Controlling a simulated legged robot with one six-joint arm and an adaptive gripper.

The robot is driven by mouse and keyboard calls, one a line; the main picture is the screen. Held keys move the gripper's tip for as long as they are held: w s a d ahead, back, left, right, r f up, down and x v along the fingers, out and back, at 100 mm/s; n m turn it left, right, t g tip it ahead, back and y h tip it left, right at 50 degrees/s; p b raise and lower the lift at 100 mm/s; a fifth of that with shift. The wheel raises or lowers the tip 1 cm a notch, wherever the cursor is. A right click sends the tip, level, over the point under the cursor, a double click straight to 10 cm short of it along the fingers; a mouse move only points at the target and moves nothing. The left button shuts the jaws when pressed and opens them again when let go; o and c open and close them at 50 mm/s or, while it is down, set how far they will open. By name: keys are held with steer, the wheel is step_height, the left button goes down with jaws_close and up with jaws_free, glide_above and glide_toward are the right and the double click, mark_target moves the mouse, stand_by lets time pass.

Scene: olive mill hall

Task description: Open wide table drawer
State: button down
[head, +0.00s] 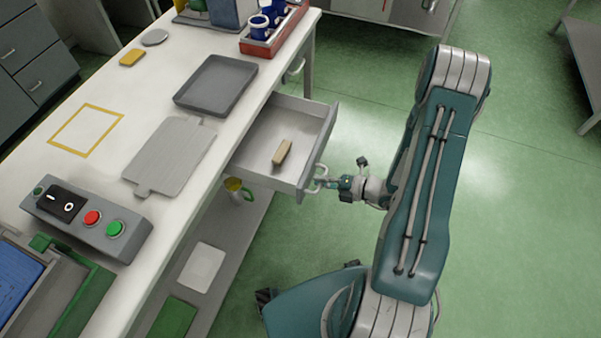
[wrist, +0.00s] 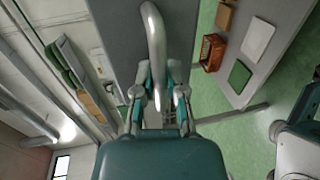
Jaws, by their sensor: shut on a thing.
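The wide table drawer (head: 262,150) is pulled out from the long side of the white table (head: 150,130). Its grey interior shows, with a small tan block (head: 282,153) lying inside. My gripper (head: 335,184) is at the drawer's front, shut on its handle (head: 318,178). In the wrist view the curved grey handle (wrist: 154,40) runs between the two fingers of my gripper (wrist: 160,95), in front of the grey drawer front (wrist: 118,30). The exact contact of the fingertips on the handle is partly hidden.
On the tabletop are a dark tray (head: 215,84), a grey board (head: 170,155), a button box (head: 88,222) and a red crate with blue mugs (head: 272,30). Green floor (head: 520,200) on the right is clear.

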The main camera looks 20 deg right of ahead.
steer(key=shift+s+d+f, duration=0.15)
steer(key=shift+s+d, duration=0.85)
steer(key=shift+d, duration=0.25)
steer(key=c, duration=0.7)
jaws_free()
steer(key=v, duration=1.2)
steer(key=shift+w+d, duration=0.1)
